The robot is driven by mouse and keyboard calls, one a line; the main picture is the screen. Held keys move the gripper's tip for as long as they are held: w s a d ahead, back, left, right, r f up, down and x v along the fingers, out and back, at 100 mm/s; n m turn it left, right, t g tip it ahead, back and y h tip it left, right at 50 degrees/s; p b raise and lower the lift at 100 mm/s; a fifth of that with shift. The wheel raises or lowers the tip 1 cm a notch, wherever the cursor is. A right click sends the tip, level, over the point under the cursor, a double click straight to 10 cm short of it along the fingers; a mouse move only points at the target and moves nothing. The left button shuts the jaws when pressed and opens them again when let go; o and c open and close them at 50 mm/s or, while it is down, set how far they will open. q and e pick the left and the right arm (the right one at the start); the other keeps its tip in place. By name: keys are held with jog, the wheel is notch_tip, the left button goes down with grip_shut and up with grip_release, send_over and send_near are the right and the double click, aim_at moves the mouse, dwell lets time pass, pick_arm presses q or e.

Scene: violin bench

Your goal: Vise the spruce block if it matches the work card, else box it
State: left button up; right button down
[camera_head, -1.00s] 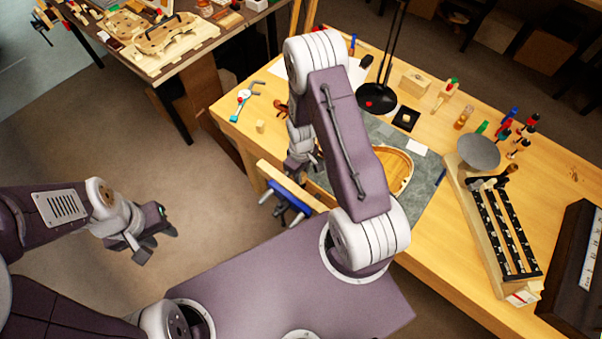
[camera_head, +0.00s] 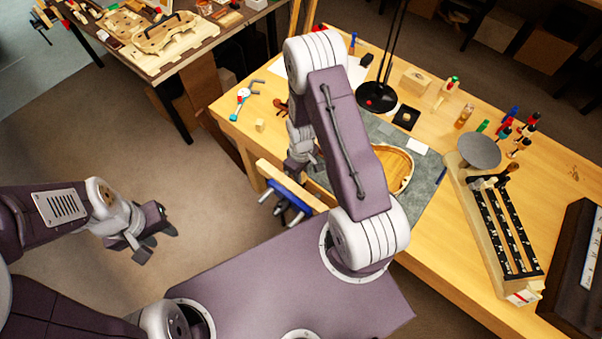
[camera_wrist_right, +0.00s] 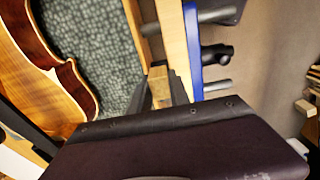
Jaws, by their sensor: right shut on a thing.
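My right gripper (camera_wrist_right: 160,88) is shut on a small tan wooden block (camera_wrist_right: 159,92), seen between its dark fingers in the right wrist view. It hangs over the vise gap at the bench's front edge. The vise has pale wooden jaws and a blue part (camera_wrist_right: 193,45); in the head view its blue body (camera_head: 288,200) shows below the wooden jaw. Whether the block touches the jaws I cannot tell. In the head view my right arm partly hides the right gripper (camera_head: 299,165). My left gripper (camera_head: 148,240) is open and empty, over the floor.
A violin body (camera_head: 397,167) lies on the grey mat (camera_head: 428,180) beside the vise. Another small block (camera_head: 260,125) sits at the bench's left end. A black lamp (camera_head: 376,97), a pale wooden box (camera_head: 415,80) and a rack (camera_head: 505,230) stand farther back and right.

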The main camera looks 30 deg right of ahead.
jog(key=shift+f+b, duration=0.55)
jog(key=shift+f, duration=0.25)
jog(key=shift+r+p, duration=0.8)
jog(key=shift+r, duration=0.1)
dwell(0.9)
jog(key=shift+f+b, duration=0.6)
jog(key=shift+f, duration=0.3)
jog(key=c, duration=1.1)
grip_release()
jog(key=shift+c, duration=0.2)
jog(key=shift+a, duration=0.2)
jog(key=shift+w+d, duration=0.1)
jog(key=shift+d, duration=0.05)
jog(key=shift+r, duration=0.1)
